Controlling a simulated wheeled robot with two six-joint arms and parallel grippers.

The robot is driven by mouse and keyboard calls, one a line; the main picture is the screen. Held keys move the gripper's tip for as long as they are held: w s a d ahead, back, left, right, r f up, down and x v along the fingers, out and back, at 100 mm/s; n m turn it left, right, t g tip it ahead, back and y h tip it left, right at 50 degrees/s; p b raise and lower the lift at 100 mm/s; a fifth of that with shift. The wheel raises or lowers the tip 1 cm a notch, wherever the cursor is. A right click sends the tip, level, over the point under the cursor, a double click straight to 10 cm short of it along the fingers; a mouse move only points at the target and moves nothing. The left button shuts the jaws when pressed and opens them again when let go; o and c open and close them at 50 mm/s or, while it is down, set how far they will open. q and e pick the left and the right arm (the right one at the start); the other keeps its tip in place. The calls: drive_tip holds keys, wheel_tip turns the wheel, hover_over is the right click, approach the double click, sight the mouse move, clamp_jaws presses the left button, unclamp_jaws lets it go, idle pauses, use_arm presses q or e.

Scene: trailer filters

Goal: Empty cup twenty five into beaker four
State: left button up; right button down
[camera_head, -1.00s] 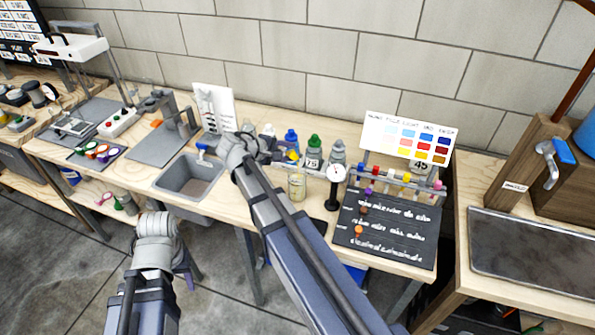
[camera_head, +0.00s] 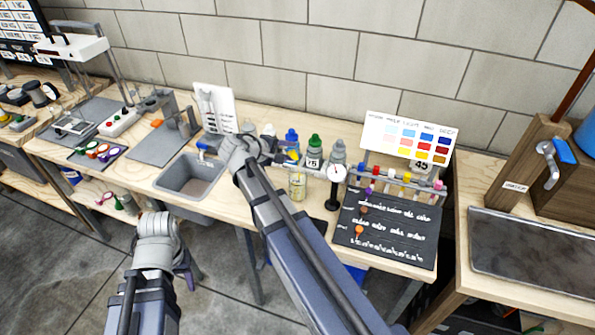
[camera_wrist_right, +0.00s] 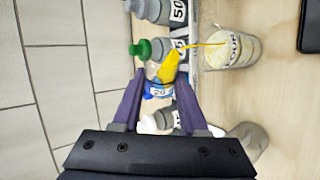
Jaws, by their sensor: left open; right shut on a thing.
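My right gripper (camera_wrist_right: 160,82) is shut on a tilted cup holding yellow liquid (camera_wrist_right: 170,67). A thin yellow stream runs from it into beaker four (camera_wrist_right: 232,50), a clear beaker whose label reads "FOUR". The cup's walls are hard to make out; a blue-and-white patch reading about "25" shows between the fingers, and I cannot tell whether it belongs to the cup. In the head view the beaker (camera_head: 298,187) stands upright on the bench, just below and right of my right gripper (camera_head: 283,154). My left gripper (camera_head: 160,222) is low in front of the bench, open and empty; its fingers are mostly hidden.
A green-capped bottle (camera_head: 314,152) and other bottles stand close behind the cup. A rack of coloured tubes (camera_head: 400,182) and a dark board (camera_head: 385,228) lie further right. A grey sink (camera_head: 190,178) is left.

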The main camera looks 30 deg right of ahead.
use_arm(q)
drive_tip(key=shift+s+a+f, duration=0.1)
drive_tip(key=shift+a, duration=0.2)
use_arm(e)
drive_tip(key=shift+s+r+m+t, duration=0.2)
drive_tip(key=shift+m+t, duration=0.1)
drive_tip(key=shift+t, duration=0.1)
idle(0.9)
use_arm(q)
drive_tip(key=shift+s+a+f+b, duration=0.1)
drive_tip(key=shift+a+f+b, duration=0.15)
drive_tip(key=shift+f+b, duration=0.35)
drive_tip(key=shift+s+a+f+b, duration=0.1)
drive_tip(key=shift+a+f+b, duration=0.15)
drive_tip(key=shift+f+b, duration=0.3)
use_arm(e)
drive_tip(key=shift+s+f+m+t, duration=0.15)
drive_tip(key=shift+f+m+t, duration=0.35)
drive_tip(key=shift+f, duration=0.05)
